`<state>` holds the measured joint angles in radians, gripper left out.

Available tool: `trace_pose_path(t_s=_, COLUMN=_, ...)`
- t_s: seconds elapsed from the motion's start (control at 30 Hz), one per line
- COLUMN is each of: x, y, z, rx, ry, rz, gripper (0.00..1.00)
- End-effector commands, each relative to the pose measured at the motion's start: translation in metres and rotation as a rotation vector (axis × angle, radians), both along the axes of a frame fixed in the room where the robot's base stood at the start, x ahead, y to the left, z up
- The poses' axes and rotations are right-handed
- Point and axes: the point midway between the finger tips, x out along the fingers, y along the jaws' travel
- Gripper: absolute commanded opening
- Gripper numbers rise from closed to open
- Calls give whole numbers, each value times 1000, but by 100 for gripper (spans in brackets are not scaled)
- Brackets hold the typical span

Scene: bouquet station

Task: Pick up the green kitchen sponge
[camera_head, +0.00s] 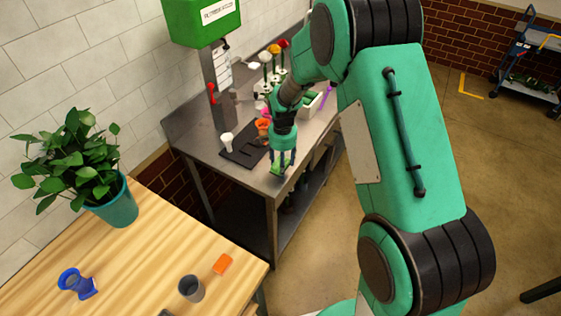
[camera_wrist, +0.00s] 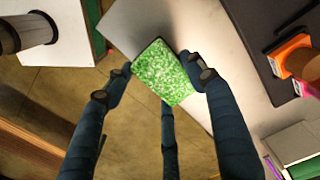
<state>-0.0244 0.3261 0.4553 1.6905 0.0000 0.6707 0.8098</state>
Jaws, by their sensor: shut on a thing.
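The green kitchen sponge (camera_wrist: 163,72) is a speckled green block between the fingers of my gripper (camera_wrist: 165,85) in the wrist view. The fingers touch it from its sides. In the head view my gripper (camera_head: 283,163) points down at the front corner of the steel table (camera_head: 190,137), and the sponge (camera_head: 277,169) shows as a small green patch at its fingertips. The sponge is by the table's edge; I cannot tell whether it touches the top.
A dark mat (camera_head: 240,155) with a white cup (camera_head: 227,142) and an orange item (camera_head: 263,125) lies behind my gripper. Flowers (camera_head: 275,50) stand further back. A wooden table (camera_head: 150,245) in front holds a potted plant (camera_head: 118,205), a grey cup (camera_head: 191,288) and an orange block (camera_head: 222,264).

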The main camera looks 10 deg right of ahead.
Motion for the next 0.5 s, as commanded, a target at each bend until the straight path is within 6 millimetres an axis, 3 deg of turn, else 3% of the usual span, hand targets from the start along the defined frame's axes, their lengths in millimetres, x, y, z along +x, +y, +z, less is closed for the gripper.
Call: trace_pose_path(t_s=0.5, x=-96, y=-2, z=10, rx=0, ry=0, rz=0, gripper=37)
